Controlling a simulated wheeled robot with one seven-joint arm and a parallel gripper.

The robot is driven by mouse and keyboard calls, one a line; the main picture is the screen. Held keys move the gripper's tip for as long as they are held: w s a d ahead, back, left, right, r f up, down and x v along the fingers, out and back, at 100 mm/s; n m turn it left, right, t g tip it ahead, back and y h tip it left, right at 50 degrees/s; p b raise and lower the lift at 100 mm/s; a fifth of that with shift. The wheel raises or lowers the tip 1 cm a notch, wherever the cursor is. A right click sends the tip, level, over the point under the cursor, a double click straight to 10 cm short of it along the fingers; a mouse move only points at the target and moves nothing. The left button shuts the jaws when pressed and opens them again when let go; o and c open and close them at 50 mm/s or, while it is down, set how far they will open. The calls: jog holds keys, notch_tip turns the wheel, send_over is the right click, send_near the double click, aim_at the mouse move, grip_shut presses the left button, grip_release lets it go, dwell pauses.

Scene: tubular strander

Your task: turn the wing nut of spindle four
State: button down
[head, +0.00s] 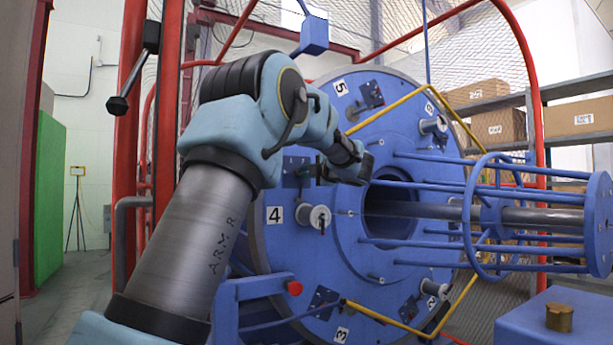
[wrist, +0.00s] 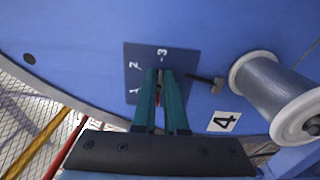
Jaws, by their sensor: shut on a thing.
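The dark plate of spindle four (wrist: 134,62), marked 1, 2 and 3, is fixed on the blue disc; it also shows in the head view (head: 291,164). My gripper (wrist: 160,76) has its two teal fingers close together over the middle of this plate, shut on a small part there, which I take as the wing nut. The fingers hide nearly all of it; a bit of red (wrist: 158,97) shows between them. In the head view my gripper (head: 321,170) reaches the plate from the right. The number 4 label (wrist: 224,121) is below right of the plate.
A wire spool (wrist: 272,85) stands out from the disc close right of the plate; it also shows in the head view (head: 314,217). A dark peg (wrist: 206,81) sticks out between plate and spool. Blue bars (head: 430,187) and a yellow rail (head: 395,108) are near the arm.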

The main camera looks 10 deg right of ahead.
dwell(0.3)
jog(key=c, duration=1)
grip_release()
jog(key=shift+o, duration=0.2)
jog(key=v, duration=1.1)
